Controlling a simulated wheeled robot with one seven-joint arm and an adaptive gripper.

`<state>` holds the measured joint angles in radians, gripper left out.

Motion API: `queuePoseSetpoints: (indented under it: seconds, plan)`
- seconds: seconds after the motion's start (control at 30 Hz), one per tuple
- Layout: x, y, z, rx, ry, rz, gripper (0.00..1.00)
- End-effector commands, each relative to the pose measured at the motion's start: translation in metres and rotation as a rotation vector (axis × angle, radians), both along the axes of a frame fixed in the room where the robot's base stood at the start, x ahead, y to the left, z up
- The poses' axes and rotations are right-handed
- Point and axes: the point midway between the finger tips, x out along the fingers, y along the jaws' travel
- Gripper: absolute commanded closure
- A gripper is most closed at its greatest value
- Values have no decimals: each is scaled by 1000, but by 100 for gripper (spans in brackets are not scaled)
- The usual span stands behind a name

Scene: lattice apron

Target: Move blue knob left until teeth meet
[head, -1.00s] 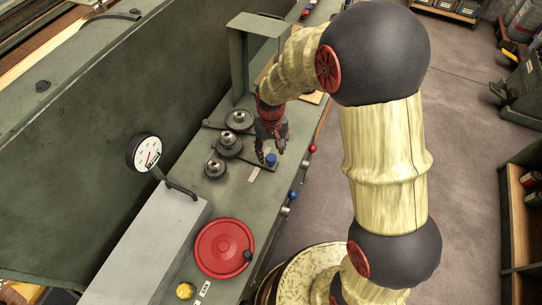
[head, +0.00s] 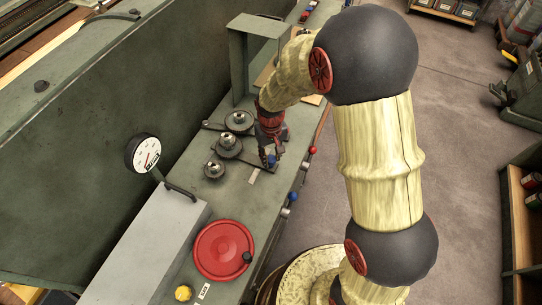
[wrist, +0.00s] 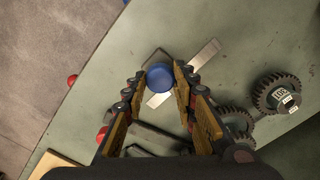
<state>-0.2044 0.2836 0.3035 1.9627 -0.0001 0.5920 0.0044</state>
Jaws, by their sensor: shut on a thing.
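The blue knob (wrist: 160,77) sits between the fingertips of my gripper (wrist: 158,82) in the wrist view, and the gripper is shut on it. In the head view the blue knob (head: 271,160) shows just below my gripper (head: 270,153). The knob stands on a dark plate or arm over the green bench. Gears (head: 229,145) stand in a row to the left of the knob in the head view. In the wrist view a toothed gear (wrist: 277,93) with a number tag is at the right, and another gear (wrist: 236,121) is partly hidden by a finger. Whether teeth touch cannot be told.
A pale metal strip (wrist: 183,73) lies beside the knob. A red handwheel (head: 224,250), a dial gauge (head: 143,153) and a grey box (head: 150,255) are nearer on the bench. Levers with a red ball (head: 312,150) and a blue ball (head: 292,196) line the bench's right edge.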

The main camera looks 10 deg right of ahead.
Motion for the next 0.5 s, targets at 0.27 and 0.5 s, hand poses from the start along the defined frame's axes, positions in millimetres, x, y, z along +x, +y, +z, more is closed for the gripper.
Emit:
queuePoseSetpoints:
  seconds: [0.27, 0.5]
  plan:
    - [0, 0, 0, 0, 0, 0, 95]
    - [0, 0, 0, 0, 0, 0, 100]
